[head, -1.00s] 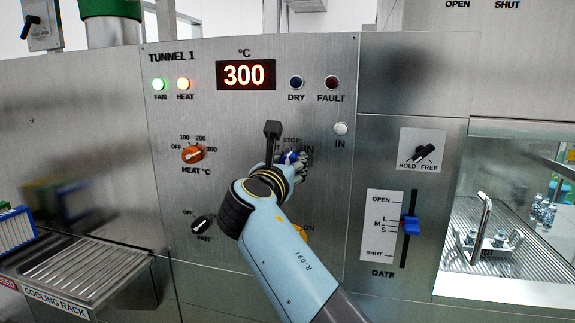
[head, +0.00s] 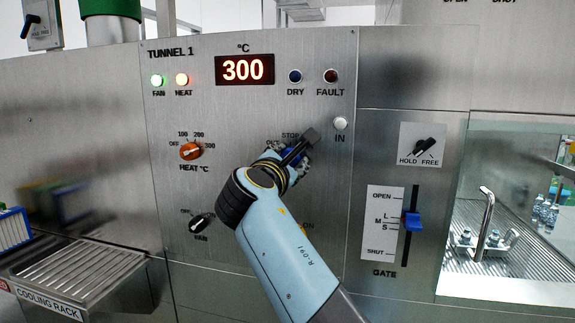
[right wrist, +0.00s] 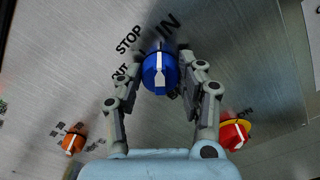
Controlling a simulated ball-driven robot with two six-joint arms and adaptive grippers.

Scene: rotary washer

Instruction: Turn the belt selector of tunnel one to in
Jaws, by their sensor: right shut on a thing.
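The belt selector is a blue knob (head: 291,154) with a white pointer bar, on the TUNNEL 1 panel. My left gripper is not in view.
The orange HEAT knob (head: 191,151) and black FAN knob (head: 202,223) are left of my arm. A red knob with a yellow rim (right wrist: 234,133) is near my right finger. The white IN lamp (head: 340,123) looks unlit. The blue GATE lever (head: 412,222) is farther right.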

